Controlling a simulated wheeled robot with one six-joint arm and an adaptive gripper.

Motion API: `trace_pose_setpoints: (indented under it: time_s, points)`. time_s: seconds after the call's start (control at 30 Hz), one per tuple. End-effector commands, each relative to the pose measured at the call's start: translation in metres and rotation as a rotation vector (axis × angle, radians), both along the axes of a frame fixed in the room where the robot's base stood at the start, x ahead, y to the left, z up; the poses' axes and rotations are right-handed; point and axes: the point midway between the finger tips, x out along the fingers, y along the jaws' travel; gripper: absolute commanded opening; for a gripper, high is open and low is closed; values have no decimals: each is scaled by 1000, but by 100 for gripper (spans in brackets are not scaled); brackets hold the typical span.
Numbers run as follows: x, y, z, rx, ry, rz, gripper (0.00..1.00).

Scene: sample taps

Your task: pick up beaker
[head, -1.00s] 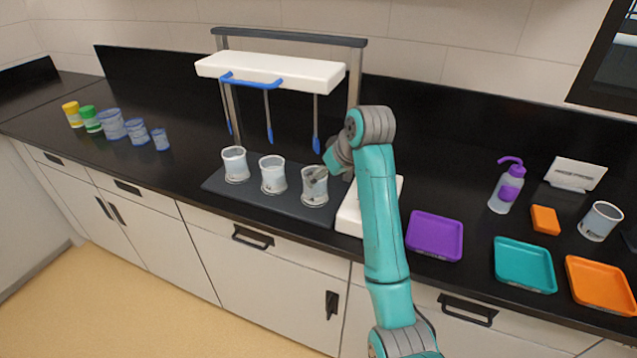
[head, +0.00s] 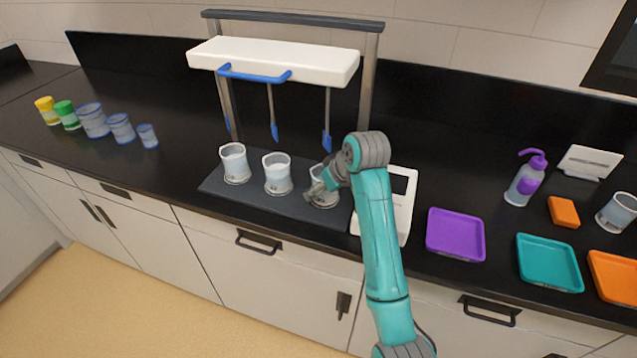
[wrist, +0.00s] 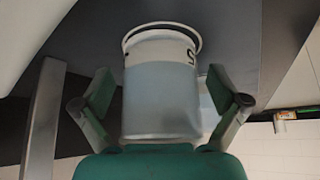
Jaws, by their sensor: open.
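Three clear beakers stand in a row on a dark mat (head: 215,188): the left beaker (head: 235,163), the middle beaker (head: 277,174) and the right beaker (head: 327,198). My gripper (head: 313,192) is at the right beaker and partly covers it. In the wrist view, a beaker (wrist: 162,95) with pale contents and a dark mark sits between the spread fingers of my gripper (wrist: 160,105). A gap shows between the beaker and each finger near the tips. The beaker's near end is hidden by the gripper body.
A white stirrer head (head: 275,62) with hanging blue-tipped paddles stands above the beakers on metal posts. A white device (head: 402,205) is just right of the mat. Purple (head: 455,234) and teal trays (head: 548,262) lie farther right. Lidded jars and blue-tinted beakers stand at left.

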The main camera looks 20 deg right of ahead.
Motion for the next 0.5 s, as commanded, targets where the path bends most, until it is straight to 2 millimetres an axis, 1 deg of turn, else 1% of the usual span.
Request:
trace_pose_setpoints:
  time_s: [0.2, 0.27, 0.3, 0.37, 0.4, 0.5]
  points:
    - [0, 0, -1, 0, 0, 0, 97]
    - [0, 0, -1, 0, 0, 0, 82]
    - [0, 0, 0, 0, 0, 0, 72]
    - [0, 0, 0, 0, 0, 0, 57]
    - [0, 0, 0, 0, 0, 0, 47]
    - [0, 0, -1, 0, 1, -1, 25]
